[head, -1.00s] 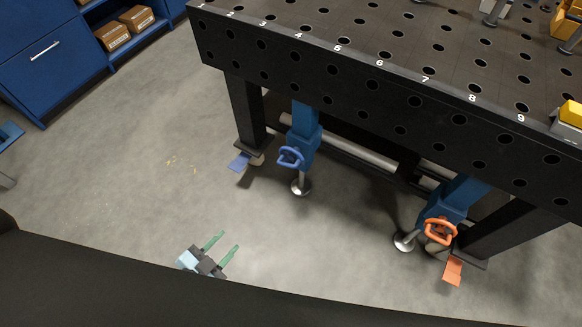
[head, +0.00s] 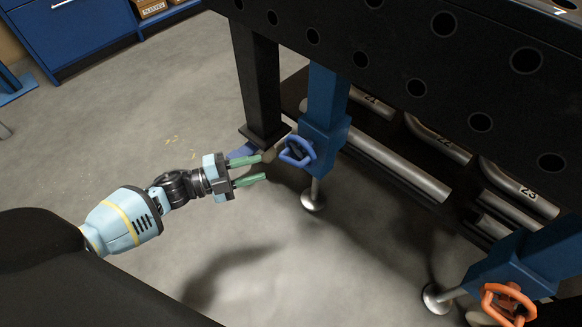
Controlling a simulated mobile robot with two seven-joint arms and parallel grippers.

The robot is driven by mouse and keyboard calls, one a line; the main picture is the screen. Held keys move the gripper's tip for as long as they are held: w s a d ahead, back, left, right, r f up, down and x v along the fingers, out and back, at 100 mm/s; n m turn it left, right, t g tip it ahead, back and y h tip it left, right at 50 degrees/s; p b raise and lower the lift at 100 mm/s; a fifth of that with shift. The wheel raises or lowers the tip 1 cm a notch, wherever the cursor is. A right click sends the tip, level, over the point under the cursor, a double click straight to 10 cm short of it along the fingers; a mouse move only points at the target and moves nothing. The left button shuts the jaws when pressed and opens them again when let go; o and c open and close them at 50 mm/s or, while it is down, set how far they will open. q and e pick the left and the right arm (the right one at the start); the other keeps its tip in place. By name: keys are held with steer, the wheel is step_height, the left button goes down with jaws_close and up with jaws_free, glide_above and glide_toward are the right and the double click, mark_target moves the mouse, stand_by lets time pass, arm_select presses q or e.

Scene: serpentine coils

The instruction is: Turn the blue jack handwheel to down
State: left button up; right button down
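The blue jack handwheel (head: 297,151) sits on the front of a blue jack leg (head: 325,106) under the black table. The jack's round metal foot (head: 313,201) is on the floor below it. My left gripper (head: 262,169) is just left of the handwheel with its two green fingers apart, pointing right toward it. The fingers look empty and appear short of the wheel, though the exact gap in depth cannot be told. My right gripper does not show.
The black perforated table (head: 400,60) overhangs the jack. A black table leg (head: 259,90) and a blue pedal (head: 243,151) are just behind my gripper. Grey pipes (head: 395,165) lie under the table. An orange handwheel (head: 508,303) is at lower right. The floor at left is clear.

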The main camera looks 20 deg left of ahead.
mark_target(286, 161)
arm_select(q)
steer(key=shift+w+f, duration=0.2)
steer(key=shift+f, duration=0.1)
steer(key=b+x, duration=0.2)
steer(key=x, duration=0.5)
steer(key=shift+w+d, duration=0.25)
steer(key=shift+d, duration=0.05)
jaws_close()
